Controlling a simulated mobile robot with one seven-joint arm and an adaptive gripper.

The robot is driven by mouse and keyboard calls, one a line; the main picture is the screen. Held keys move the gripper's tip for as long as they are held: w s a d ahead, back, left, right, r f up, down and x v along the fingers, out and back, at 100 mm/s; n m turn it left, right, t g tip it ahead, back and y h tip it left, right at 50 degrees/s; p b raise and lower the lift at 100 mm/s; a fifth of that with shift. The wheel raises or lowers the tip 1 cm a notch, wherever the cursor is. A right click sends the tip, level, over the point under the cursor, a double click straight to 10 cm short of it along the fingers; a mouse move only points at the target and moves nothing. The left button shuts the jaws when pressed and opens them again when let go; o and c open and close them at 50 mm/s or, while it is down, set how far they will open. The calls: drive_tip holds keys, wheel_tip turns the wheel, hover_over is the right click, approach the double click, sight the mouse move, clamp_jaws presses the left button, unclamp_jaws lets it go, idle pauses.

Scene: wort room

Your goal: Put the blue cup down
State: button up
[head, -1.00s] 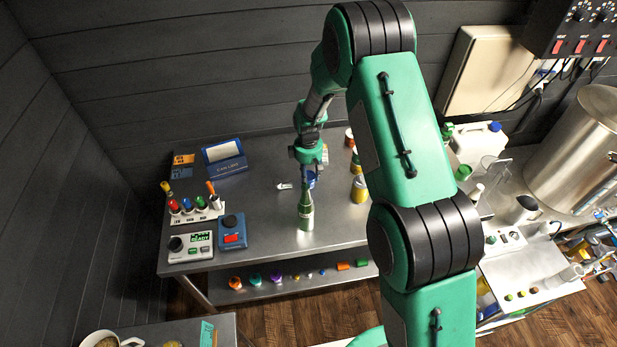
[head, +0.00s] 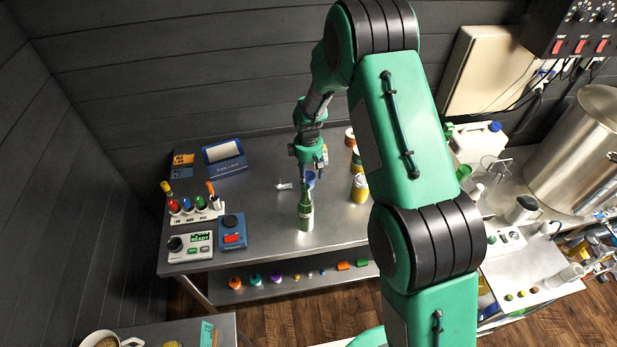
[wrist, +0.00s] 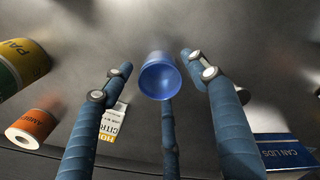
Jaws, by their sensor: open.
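The blue cup (wrist: 160,78) shows in the wrist view on the grey metal table, its round mouth toward the camera. In the head view it is a small blue shape (head: 310,180) just behind a green bottle (head: 306,212). My gripper (wrist: 157,64) is open around the cup. Gaps show between the cup and the left and right fingers, while the third finger lies just below it in the picture; whether that one touches is unclear. In the head view my gripper (head: 308,172) is above the cup, its fingertips hard to make out.
Tins, one yellow (head: 359,188), stand right of the cup. Bare table surrounds the bottle.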

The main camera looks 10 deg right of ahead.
wheel_tip(320, 180, up, 11)
idle(0.5)
idle(0.7)
drive_tip(key=s+d+r+m+t, duration=0.1)
drive_tip(key=s+r+m, duration=0.1)
drive_tip(key=s+r, duration=0.55)
drive_tip(key=s+d+r+m+t, duration=0.15)
drive_tip(key=s+r, duration=0.25)
drive_tip(key=r, duration=0.6)
drive_tip(key=s+d+r+m, duration=0.1)
drive_tip(key=s+r+m, duration=0.1)
drive_tip(key=s+r, duration=0.45)
drive_tip(key=s+d+r+m+t, duration=0.1)
drive_tip(key=s+r+m, duration=0.2)
drive_tip(key=s, duration=0.9)
drive_tip(key=s+d+r+m+t, duration=0.1)
drive_tip(key=s+r, duration=0.5)
drive_tip(key=s, duration=0.7)
drive_tip(key=shift+d+r+m+t, duration=0.4)
drive_tip(key=shift+m+t, duration=0.05)
drive_tip(key=shift+m, duration=0.6)
drive_tip(key=shift+s, duration=0.1)
